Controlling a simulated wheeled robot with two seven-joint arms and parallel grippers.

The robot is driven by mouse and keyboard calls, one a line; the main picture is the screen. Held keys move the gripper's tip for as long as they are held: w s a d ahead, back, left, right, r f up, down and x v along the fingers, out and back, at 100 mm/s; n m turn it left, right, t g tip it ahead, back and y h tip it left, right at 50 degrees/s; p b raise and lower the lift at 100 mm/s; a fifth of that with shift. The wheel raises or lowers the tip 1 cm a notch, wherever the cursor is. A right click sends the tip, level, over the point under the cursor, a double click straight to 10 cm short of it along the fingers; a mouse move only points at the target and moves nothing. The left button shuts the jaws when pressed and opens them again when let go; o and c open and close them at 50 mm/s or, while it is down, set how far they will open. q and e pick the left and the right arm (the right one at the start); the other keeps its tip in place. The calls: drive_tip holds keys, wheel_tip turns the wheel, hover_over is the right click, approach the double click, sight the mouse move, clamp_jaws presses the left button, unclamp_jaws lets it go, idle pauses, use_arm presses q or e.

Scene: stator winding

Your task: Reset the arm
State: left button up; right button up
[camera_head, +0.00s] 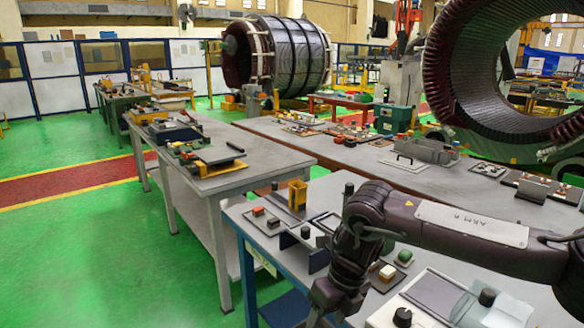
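My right arm (470,228) comes in from the right edge, dark with a pale labelled panel. It reaches left over the near table and bends down at a wrist joint. My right gripper (322,314) hangs down at the bottom of the view, over the near table's front side. Its tips are small and partly cut off by the lower edge, so I cannot tell whether it is open or shut, or whether it holds anything. My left arm and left gripper are not in view.
The near table (240,218) carries small blocks, a yellow holder (297,195), black-knobbed parts and a white box (402,314) close to my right arm. A second grey table (262,150) stands behind. A large stator ring (462,70) is at upper right. Green floor (110,250) is clear at left.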

drive_tip(key=w+a+f+m+t+y, duration=0.1)
drive_tip(key=w+a+f+m+y, duration=0.3)
drive_tip(key=a+f+m+y, duration=0.8)
drive_tip(key=s+d+f+m+t+h, duration=0.25)
drive_tip(key=f+m, duration=0.45)
drive_tip(key=f, duration=0.4)
drive_tip(key=s+d+f+m+t+h, duration=0.1)
drive_tip(key=d+f+m+t+h, duration=0.4)
drive_tip(key=f, duration=0.6)
drive_tip(key=s+d+f+m+g+h, duration=0.2)
drive_tip(key=s+d+f+m, duration=0.3)
drive_tip(key=s+f, duration=0.35)
drive_tip(key=s+d+f+m+g+h, duration=0.1)
drive_tip(key=s+d+f+m+h, duration=0.1)
drive_tip(key=s+d+f+m, duration=0.45)
drive_tip(key=s+d+f+m+g+h, duration=0.1)
drive_tip(key=s+d+f, duration=0.2)
drive_tip(key=s, duration=0.6)
drive_tip(key=s+d+f+m+g+h, duration=0.1)
drive_tip(key=s+d+f+m+g, duration=0.1)
drive_tip(key=s, duration=0.8)
drive_tip(key=s+d+f+m+g+h, duration=0.1)
drive_tip(key=s+d+f, duration=0.3)
drive_tip(key=s, duration=0.6)
wheel_tip(320, 180, down, 2)
drive_tip(key=shift+s+f, duration=0.2)
